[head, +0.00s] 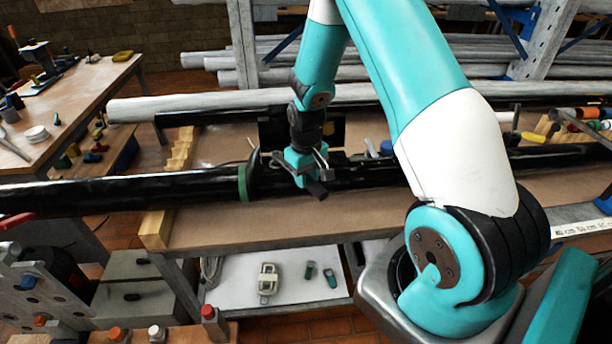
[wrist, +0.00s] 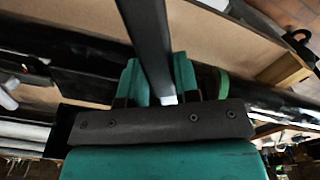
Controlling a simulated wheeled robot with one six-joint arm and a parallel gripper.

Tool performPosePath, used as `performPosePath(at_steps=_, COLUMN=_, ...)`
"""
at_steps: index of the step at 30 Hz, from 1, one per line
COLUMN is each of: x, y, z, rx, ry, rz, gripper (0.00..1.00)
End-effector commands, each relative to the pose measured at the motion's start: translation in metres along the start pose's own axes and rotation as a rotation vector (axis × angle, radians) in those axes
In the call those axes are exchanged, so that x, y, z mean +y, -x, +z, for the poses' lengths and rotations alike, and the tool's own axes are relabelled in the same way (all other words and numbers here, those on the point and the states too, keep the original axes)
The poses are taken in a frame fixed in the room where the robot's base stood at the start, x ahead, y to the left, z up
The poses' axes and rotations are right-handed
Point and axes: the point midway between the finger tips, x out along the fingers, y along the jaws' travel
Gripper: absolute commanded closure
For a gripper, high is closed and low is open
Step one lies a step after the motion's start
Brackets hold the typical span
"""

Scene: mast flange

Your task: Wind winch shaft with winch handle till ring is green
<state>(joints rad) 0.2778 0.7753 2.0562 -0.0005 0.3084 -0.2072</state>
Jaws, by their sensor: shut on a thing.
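My gripper (head: 306,170) is over the black mast at the middle of the bench in the head view. In the wrist view, its teal fingers (wrist: 158,82) are shut on a dark flat bar, which looks like the winch handle (wrist: 149,38). The bar runs from between the fingers to the top edge. In the head view, a dark end of it (head: 317,190) shows below the gripper. A green ring (head: 243,183) is around the mast beside the black flange, left of my gripper; it also shows in the wrist view (wrist: 222,84). I cannot make out the winch shaft.
The black mast (head: 120,194) lies along the bench (head: 210,222). Grey pipes (head: 240,98) lie behind it. A side table with tools (head: 60,110) stands at the left. Coloured cylinders (head: 580,114) are at the right. The bench front has bare room.

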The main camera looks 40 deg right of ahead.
Motion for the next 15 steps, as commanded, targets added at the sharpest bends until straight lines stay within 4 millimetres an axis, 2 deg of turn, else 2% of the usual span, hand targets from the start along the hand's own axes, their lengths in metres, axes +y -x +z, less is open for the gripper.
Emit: performPosePath(at_steps=15, x=0.0001, y=-0.0105, z=-0.0002, rx=0.001, ry=0.000, rz=0.000, gripper=1.00)
